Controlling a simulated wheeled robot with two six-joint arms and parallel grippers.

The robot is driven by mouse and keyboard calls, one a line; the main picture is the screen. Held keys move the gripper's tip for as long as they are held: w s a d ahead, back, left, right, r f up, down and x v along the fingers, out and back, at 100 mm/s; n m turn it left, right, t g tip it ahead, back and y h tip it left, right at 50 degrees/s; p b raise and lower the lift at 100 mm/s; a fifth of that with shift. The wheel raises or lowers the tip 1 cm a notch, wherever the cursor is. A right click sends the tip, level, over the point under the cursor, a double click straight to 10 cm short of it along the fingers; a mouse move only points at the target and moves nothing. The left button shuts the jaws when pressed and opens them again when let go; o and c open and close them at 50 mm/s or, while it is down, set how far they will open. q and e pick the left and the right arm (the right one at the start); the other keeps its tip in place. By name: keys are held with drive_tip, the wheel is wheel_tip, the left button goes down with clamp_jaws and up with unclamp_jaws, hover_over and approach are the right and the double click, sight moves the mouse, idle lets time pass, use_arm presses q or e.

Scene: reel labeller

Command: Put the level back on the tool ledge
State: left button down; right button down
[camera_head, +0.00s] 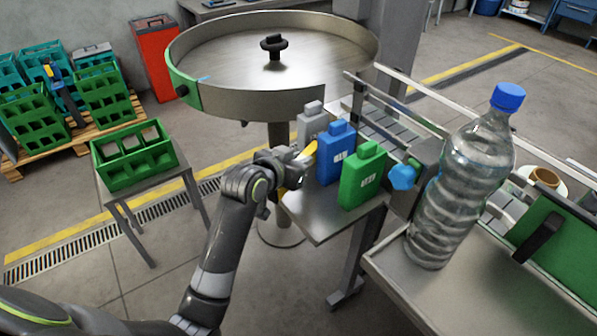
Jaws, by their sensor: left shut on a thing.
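My left gripper (299,170) is in the middle of the view, at the left edge of a small steel table (318,217). It is shut on a narrow yellow thing, which I take to be the level (309,149). One yellow end sticks up beside the blue jug, and some yellow shows below the fingers; the rest is hidden by the gripper. I cannot tell whether the level touches the table. I cannot tell for sure which surface is the tool ledge. My right gripper is not in view.
A grey jug (312,121), a blue jug (336,155) and a green jug (362,178) stand close to the gripper. A round steel turntable (225,102) is behind. A large clear bottle (460,190) stands right. A green crate (133,157) sits on a stand at left.

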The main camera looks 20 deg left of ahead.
use_arm(q)
drive_tip(key=shift+f, duration=0.7)
wheel_tip(320, 180, down, 3)
drive_tip(key=shift+f, duration=0.1)
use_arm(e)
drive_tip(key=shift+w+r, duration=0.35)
use_arm(q)
drive_tip(key=shift+f, duration=0.1)
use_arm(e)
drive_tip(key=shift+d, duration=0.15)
use_arm(q)
drive_tip(key=c, duration=1.3)
unclamp_jaws()
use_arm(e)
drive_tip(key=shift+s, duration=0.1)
use_arm(q)
drive_tip(key=shift+o, duration=0.2)
drive_tip(key=b+v, duration=0.1)
drive_tip(key=v, duration=1.1)
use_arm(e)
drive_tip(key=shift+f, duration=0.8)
use_arm(q)
drive_tip(key=shift+a, duration=0.1)
